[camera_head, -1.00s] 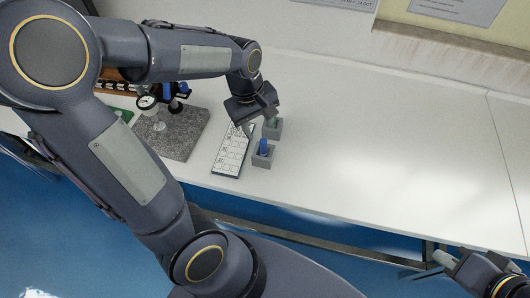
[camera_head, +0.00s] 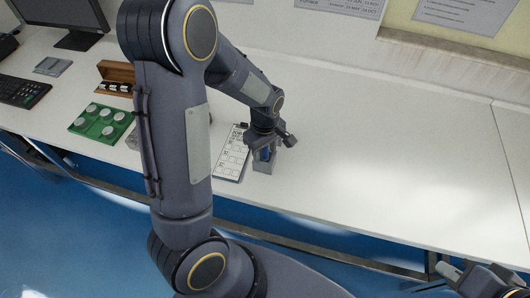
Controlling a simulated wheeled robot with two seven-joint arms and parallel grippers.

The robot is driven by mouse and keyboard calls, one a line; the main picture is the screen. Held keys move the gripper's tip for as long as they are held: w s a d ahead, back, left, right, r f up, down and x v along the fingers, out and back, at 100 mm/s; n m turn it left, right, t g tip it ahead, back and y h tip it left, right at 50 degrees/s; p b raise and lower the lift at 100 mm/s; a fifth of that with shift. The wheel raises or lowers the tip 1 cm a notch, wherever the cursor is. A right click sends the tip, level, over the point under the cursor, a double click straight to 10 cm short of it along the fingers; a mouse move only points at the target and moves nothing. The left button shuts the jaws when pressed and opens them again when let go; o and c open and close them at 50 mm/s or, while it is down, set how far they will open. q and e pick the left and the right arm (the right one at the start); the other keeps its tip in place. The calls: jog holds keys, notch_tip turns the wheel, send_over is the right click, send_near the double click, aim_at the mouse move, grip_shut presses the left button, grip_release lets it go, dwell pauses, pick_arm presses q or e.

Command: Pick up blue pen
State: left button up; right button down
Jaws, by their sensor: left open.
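The blue pen (camera_head: 265,155) stands upright in a small grey holder (camera_head: 264,167) on the white table, near its front edge. My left gripper (camera_head: 266,147) is right at the top of the pen, pointing down with its jaws open around or beside it; the gripper partly hides the pen, so I cannot tell whether they touch. The second grey holder, further back, is hidden behind the gripper. My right gripper (camera_head: 447,270) is at the bottom right corner, below the table's front edge, and only part of it shows.
A white printed sheet or board (camera_head: 231,160) lies left of the holder. A green tray with round pieces (camera_head: 102,122), a wooden box (camera_head: 116,77), a keyboard (camera_head: 22,91) and a monitor (camera_head: 62,18) stand at the left. The table's right side is clear.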

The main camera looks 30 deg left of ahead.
pick_arm(q)
jog(key=shift+c, duration=0.2)
grip_shut()
jog(key=shift+r, duration=0.2)
jog(key=shift+r, duration=0.25)
notch_tip(320, 180, up, 2)
jog(key=shift+r, duration=0.1)
jog(key=s+a+r, duration=0.7)
jog(key=s+r, duration=0.3)
jog(key=s, duration=0.2)
jog(key=shift+a, duration=0.15)
